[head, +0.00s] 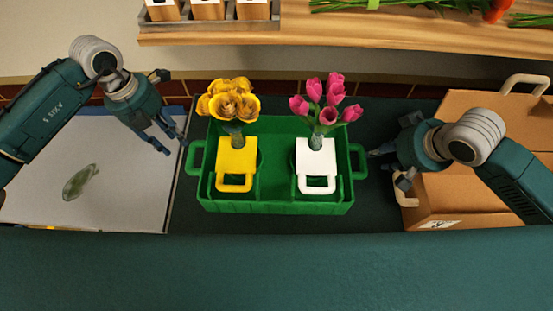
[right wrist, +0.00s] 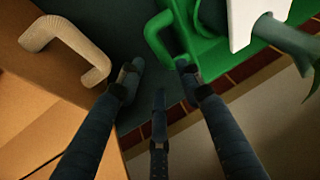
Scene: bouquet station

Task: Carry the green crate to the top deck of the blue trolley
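The green crate (head: 275,207) stands level in the middle of the head view, with a loop handle at each end. It holds a yellow holder (head: 237,160) with yellow flowers and a white holder (head: 315,160) with pink tulips. My left gripper (head: 172,125) is open and empty, just left of the crate's left handle (head: 194,158). My right gripper (head: 385,168) is open, just right of the right handle (head: 359,161). In the right wrist view that handle (right wrist: 158,38) is ahead of the spread fingertips, with nothing held. I cannot make out the blue trolley for certain.
A pale, blue-edged panel (head: 120,190) with a green mark lies left of the crate. Cardboard boxes (head: 465,195) with pale handles (head: 526,83) crowd the right side, close to my right gripper. A wooden shelf (head: 400,40) with flower stems runs along the back.

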